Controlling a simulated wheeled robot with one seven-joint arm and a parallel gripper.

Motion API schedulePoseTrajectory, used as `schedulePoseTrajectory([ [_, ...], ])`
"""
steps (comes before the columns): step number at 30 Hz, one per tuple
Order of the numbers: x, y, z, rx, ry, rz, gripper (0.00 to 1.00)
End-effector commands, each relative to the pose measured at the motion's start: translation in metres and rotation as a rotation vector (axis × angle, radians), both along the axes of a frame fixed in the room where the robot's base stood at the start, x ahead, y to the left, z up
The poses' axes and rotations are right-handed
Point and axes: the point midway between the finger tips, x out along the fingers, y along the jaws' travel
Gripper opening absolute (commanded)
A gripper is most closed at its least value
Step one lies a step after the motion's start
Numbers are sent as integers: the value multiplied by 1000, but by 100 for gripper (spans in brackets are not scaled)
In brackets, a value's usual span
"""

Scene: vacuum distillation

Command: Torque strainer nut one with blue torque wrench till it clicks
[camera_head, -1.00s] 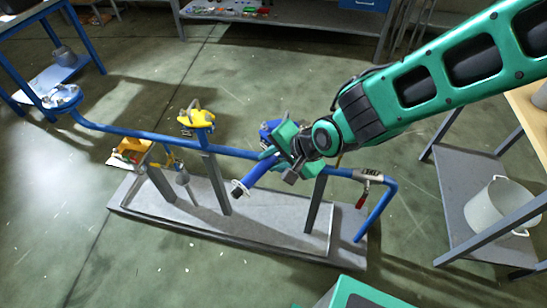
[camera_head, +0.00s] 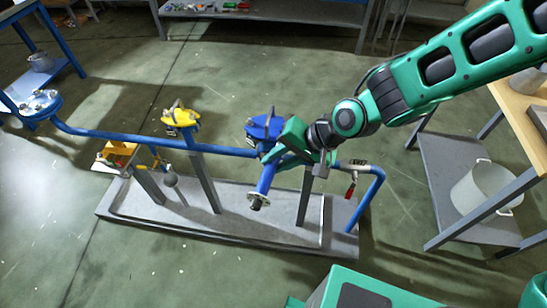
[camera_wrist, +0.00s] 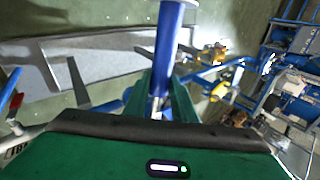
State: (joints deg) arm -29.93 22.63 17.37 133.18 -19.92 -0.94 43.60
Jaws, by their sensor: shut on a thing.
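The blue torque wrench (camera_head: 266,178) has a blue shaft with a dark end pointing down toward the front. My gripper (camera_head: 284,150) is shut on it, just in front and to the right of a blue flanged cover (camera_head: 262,127) on the pipe rig. In the wrist view, the blue shaft (camera_wrist: 168,45) runs up from between my green fingers (camera_wrist: 160,100). I cannot tell whether the wrench touches the cover or a nut. Individual nuts are too small to make out, and none is marked as strainer nut one.
A yellow flanged part (camera_head: 181,118) stands left on the blue pipe (camera_head: 140,138), with a blue flange (camera_head: 38,104) at the far left. A red-handled valve (camera_head: 350,189) is on the right. The grey base plate (camera_head: 230,238) lies below. A shelf with a white pot (camera_head: 484,190) stands at right.

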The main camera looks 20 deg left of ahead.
Motion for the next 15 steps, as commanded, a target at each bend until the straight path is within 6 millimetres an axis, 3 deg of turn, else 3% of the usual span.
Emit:
schedulePoseTrajectory([
  [8,1,0,1,2,-2,6,0],
  [15,7,-22,0,0,0,124,0],
])
